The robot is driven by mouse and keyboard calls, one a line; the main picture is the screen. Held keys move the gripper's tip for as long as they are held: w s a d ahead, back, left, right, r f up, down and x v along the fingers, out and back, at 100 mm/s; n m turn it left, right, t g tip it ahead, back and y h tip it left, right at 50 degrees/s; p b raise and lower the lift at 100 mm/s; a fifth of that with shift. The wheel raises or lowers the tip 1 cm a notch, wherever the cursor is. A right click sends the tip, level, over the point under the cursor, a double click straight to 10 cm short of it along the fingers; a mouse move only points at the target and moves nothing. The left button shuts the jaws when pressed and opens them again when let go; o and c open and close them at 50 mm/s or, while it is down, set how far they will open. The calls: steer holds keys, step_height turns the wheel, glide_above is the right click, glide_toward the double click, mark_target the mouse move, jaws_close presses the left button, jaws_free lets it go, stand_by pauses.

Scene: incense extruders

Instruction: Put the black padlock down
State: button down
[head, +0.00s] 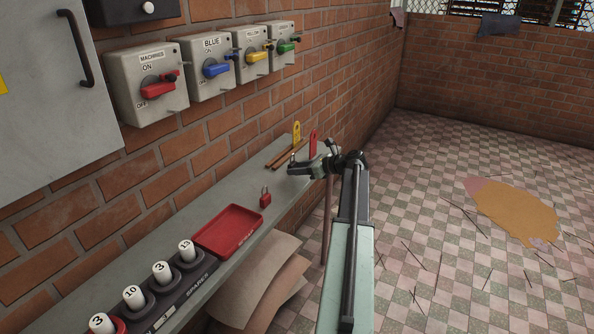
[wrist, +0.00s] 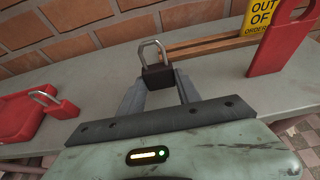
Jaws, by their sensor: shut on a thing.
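The black padlock (wrist: 157,75) shows in the wrist view, upright between my gripper's two fingers, with its grey shackle up. My gripper (wrist: 160,92) is shut on its body. In the head view my gripper (head: 296,168) is over the far part of the grey shelf (head: 190,262), near its front edge. The padlock is too small there to make out clearly. I cannot tell whether its underside touches the shelf.
A red padlock (head: 265,198) and a red tray (head: 228,231) are on the shelf, nearer than my gripper. Brown sticks (head: 287,153), a yellow tag (head: 297,132) and a red tag (head: 313,143) are beyond it. Bare shelf lies between the red padlock and the sticks.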

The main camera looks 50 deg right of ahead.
steer(key=shift+f+b, duration=0.3)
steer(key=shift+f, duration=0.1)
steer(key=c, duration=0.9)
jaws_free()
steer(key=shift+o, duration=0.2)
steer(key=shift+r+p, duration=0.9)
steer(key=shift+p, duration=0.05)
steer(key=p+v, duration=0.4)
steer(key=v, duration=0.7)
steer(key=shift+s, duration=0.5)
steer(key=shift+d+f, duration=0.1)
steer(key=shift+f, duration=0.05)
